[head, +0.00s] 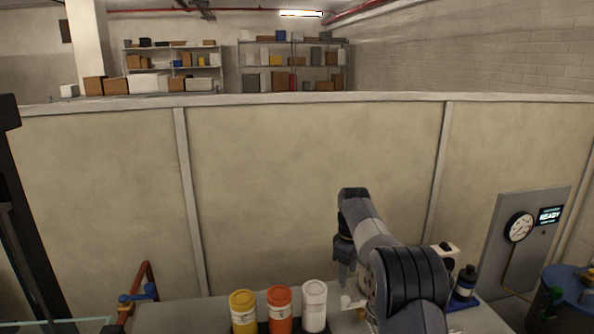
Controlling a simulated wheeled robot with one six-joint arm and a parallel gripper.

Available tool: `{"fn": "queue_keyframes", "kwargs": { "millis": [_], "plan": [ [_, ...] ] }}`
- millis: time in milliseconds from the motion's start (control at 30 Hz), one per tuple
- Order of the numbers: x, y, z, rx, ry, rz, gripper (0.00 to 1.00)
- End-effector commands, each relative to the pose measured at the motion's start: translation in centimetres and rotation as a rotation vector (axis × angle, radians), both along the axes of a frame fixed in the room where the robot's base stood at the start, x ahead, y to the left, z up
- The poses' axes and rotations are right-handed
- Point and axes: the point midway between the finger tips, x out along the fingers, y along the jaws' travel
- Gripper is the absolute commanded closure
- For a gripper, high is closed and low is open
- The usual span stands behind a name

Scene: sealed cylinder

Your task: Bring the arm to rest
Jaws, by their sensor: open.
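My gripper (343,274) hangs at the end of my grey and black arm, pointing down over the bench (180,315) at the lower middle of the head view. It is open, and I see nothing between its fingers. It is just right of and above a white canister (314,306). My arm hides part of the bench behind and under it.
An orange canister (279,310) and a yellow canister (243,311) stand left of the white one. A dark blue bottle (465,283) stands right of my arm. A gauge panel (529,240) reads READY. A beige partition (310,190) stands behind the bench.

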Motion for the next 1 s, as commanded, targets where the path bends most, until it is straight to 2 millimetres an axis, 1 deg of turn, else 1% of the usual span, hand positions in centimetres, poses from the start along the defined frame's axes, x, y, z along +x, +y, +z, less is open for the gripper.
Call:
{"fn": "queue_keyframes", "kwargs": {
  "millis": [33,67,100,200,600,633,800,1000],
  "plan": [
    [0.1,0.0,1.1,0.0,-0.005,0.0,0.54],
    [0.1,0.0,1.7,0.0,-0.005,0.0,0.54],
    [-0.1,0.0,1.3,-0.001,0.003,0.0,0.54],
    [-0.1,0.0,-1.0,0.0,0.006,0.0,0.54],
    [-0.1,0.0,-9.0,0.0,0.006,0.001,0.54],
    [-0.2,0.0,-9.4,0.0,0.004,0.008,0.54],
    [-0.9,-0.2,-9.2,0.0,0.0,0.142,0.54],
    [-1.5,-0.5,-9.2,0.0,0.001,0.242,0.54]
  ]
}}
